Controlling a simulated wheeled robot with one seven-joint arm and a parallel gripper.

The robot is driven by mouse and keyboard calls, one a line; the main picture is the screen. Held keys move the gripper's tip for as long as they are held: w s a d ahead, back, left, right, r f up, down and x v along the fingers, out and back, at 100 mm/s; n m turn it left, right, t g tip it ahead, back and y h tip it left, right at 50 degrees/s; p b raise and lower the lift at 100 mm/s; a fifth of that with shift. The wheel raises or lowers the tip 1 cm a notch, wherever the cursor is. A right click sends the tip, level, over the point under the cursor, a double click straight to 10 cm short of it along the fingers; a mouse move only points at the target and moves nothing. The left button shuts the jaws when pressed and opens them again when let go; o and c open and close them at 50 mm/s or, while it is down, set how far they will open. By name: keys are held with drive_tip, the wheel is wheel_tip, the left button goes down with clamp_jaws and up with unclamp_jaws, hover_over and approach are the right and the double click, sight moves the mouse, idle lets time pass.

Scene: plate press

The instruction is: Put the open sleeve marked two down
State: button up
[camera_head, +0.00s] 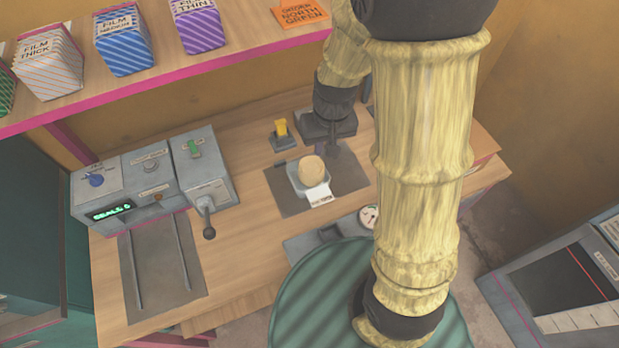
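A pale, see-through sleeve or tray (296,183) lies on the dark grey mat (288,206) in the middle of the bench. A round tan item (311,171) sits in or on it. A white label (320,195) shows at its front edge; its print is too small to read, so I cannot confirm a two. My gripper (334,149) is the dark end of my arm, just behind and right of the sleeve. Its fingers are small and dark here. I cannot tell whether they touch or hold the sleeve.
A grey sealing machine (150,180) with a green display and a lever (208,222) stands at left, with a railed plate (160,270) before it. A yellow-topped block (282,132) stands behind the mat. A round dial (369,216) is at front. Film boxes (123,40) line the shelf above.

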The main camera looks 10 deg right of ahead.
drive_tip(key=w+a+f+n+g, duration=0.1)
drive_tip(key=w+a+f+n, duration=0.1)
drive_tip(key=w+a+f, duration=0.3)
drive_tip(key=a+f, duration=0.1)
drive_tip(key=a, duration=0.1)
drive_tip(key=shift+a+h+p, duration=0.3)
drive_tip(key=shift+a+p, duration=0.05)
drive_tip(key=shift+a, duration=0.05)
drive_tip(key=shift+f, duration=0.1)
wheel_tip(320, 180, down, 12)
drive_tip(key=shift+f+p, duration=0.1)
drive_tip(key=shift+p, duration=1)
drive_tip(key=shift+w+f+p, duration=0.15)
drive_tip(key=shift+f+p, duration=1.05)
drive_tip(key=shift+f, duration=1.4)
